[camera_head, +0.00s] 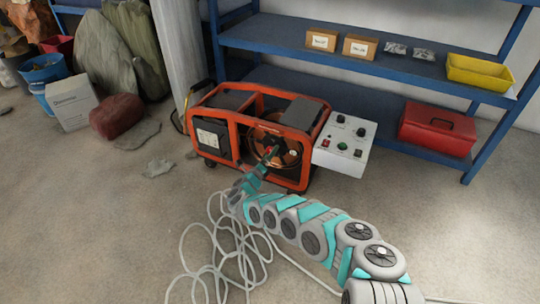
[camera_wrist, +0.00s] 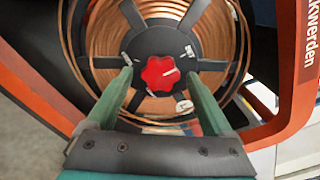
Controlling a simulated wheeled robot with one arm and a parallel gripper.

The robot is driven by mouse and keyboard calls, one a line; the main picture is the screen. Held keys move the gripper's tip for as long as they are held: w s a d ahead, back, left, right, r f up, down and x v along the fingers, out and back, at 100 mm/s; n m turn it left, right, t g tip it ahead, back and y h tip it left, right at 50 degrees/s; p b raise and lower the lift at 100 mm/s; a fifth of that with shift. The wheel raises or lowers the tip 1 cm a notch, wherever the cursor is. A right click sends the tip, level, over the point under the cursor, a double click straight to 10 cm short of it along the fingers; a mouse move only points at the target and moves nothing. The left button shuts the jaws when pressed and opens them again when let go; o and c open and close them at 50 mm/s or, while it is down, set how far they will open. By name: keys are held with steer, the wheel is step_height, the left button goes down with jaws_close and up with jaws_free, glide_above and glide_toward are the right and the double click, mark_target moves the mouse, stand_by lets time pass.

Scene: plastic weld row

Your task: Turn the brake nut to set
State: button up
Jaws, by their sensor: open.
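The brake nut (camera_wrist: 160,73) is a red lobed knob with a pale line on its face, at the middle of a dark spoked hub. Behind the spokes is a reel wound with copper-coloured wire (camera_wrist: 104,33). In the head view the reel (camera_head: 284,150) sits inside the orange frame of a machine (camera_head: 290,184). My gripper (camera_wrist: 159,68) is open, its two green fingers on either side of the nut, apart from it in the picture. The wrist view does not show clearly how far the fingertips are from the nut in depth. In the head view the nut is mostly hidden by my gripper.
A control box (camera_head: 345,143) with knobs and buttons sits at the machine's right. Blue shelves (camera_head: 270,45) stand behind, holding a yellow bin (camera_head: 480,71) and a red toolbox (camera_head: 437,130). Loose pale hose (camera_head: 215,262) coils on the floor by my arm.

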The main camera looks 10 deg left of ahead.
steer(key=v, duration=0.7)
steer(key=shift+s+a, duration=0.15)
steer(key=shift+s, duration=0.2)
steer(key=shift+s, duration=0.1)
